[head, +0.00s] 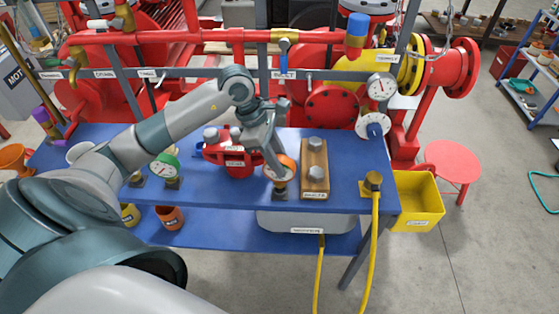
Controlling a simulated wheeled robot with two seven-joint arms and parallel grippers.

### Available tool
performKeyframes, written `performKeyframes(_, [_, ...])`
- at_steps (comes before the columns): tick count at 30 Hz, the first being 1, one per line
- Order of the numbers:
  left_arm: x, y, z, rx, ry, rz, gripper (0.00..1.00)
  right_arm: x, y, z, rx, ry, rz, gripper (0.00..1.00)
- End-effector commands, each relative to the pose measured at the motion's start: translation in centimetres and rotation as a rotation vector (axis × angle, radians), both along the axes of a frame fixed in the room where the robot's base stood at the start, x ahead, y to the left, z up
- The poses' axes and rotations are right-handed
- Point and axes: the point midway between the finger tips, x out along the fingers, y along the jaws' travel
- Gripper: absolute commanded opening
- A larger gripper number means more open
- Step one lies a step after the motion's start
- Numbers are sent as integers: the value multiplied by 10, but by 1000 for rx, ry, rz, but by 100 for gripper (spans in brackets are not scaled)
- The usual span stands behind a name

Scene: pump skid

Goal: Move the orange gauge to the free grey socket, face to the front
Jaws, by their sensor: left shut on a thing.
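The orange gauge (289,163) has a round white face and an orange rim, and its face is turned to the front. My left gripper (277,160) is shut on it from above and hides part of its rim. A small dark socket with a brass top (279,190) is directly below the gauge; I cannot tell if the gauge is seated in it or just above it. Another small socket (137,180) stands at the left with no gauge on it; its colour is hard to tell. My right gripper is not in view.
A green gauge (164,166) stands beside the empty socket. A wooden block with bolts (314,180) is close right of the orange gauge, and a red part (232,158) is close left. A brass fitting with a yellow hose (373,183) stands at the blue bench's (220,199) right end.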

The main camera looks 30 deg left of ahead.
Motion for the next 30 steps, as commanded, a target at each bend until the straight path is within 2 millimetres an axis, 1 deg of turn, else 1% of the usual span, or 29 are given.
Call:
performKeyframes(8, [0, 0, -1, 0, -1, 0, 0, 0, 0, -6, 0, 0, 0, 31])
performKeyframes(30, [0, 0, 0, -1, -1, 0, 0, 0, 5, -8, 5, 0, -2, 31])
